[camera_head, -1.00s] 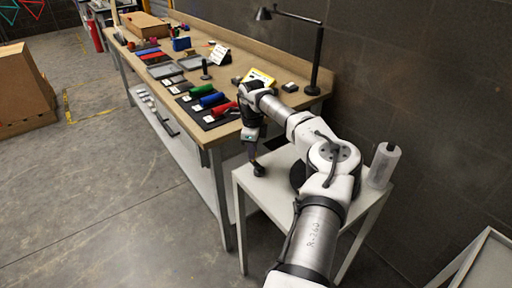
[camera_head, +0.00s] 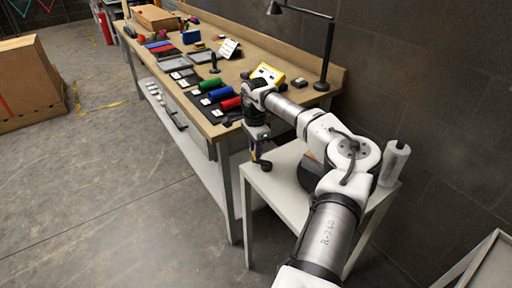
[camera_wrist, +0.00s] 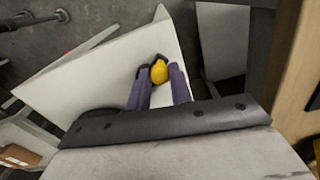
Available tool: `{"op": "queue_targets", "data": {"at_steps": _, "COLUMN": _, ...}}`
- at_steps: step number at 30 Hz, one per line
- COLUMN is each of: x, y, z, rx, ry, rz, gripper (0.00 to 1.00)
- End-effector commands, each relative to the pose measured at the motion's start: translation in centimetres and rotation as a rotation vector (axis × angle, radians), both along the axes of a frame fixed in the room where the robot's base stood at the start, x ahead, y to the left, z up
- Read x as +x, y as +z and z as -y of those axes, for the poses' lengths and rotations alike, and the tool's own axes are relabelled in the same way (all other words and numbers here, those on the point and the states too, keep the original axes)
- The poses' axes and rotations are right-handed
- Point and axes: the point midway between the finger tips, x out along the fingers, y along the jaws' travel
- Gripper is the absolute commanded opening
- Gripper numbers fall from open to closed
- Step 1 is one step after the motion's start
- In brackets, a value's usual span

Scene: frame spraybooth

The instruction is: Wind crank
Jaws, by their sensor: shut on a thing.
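My gripper (camera_wrist: 159,88) points down over a small white table (camera_head: 284,190). Its two purple-grey fingers are shut on a rounded yellow knob (camera_wrist: 159,72), which I take to be the crank's handle. A dark piece shows beside the knob in the wrist view. In the head view my gripper (camera_head: 258,158) is small, with a dark round piece at its tip. The rest of the crank is hidden or too small to make out. A black round object (camera_head: 308,178) stands on the same table, partly behind my arm.
A long workbench (camera_head: 262,48) stands behind the small table, with red, green and blue rolls, trays and a black lamp (camera_head: 325,55). A grey-white cylinder (camera_head: 395,163) stands at the small table's right side. A wooden crate (camera_head: 28,82) is far left. The floor between is clear.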

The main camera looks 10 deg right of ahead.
Motion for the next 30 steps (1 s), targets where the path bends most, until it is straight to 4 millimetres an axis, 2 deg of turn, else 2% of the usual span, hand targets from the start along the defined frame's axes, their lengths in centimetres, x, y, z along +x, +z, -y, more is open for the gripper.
{"op": "queue_targets", "data": {"at_steps": 17, "x": -0.17, "y": -0.03, "z": -0.05, "rx": 0.001, "ry": 0.029, "rz": -0.002, "gripper": 0.00}}
{"op": "queue_targets", "data": {"at_steps": 18, "x": -0.17, "y": -0.03, "z": -0.05, "rx": 0.001, "ry": 0.029, "rz": -0.002, "gripper": 0.27}}
{"op": "queue_targets", "data": {"at_steps": 22, "x": -0.14, "y": -0.03, "z": -0.05, "rx": 0.001, "ry": 0.028, "rz": -0.002, "gripper": 0.43}}
{"op": "queue_targets", "data": {"at_steps": 30, "x": -0.12, "y": 0.02, "z": -0.03, "rx": 0.000, "ry": 0.028, "rz": -0.001, "gripper": 0.43}}
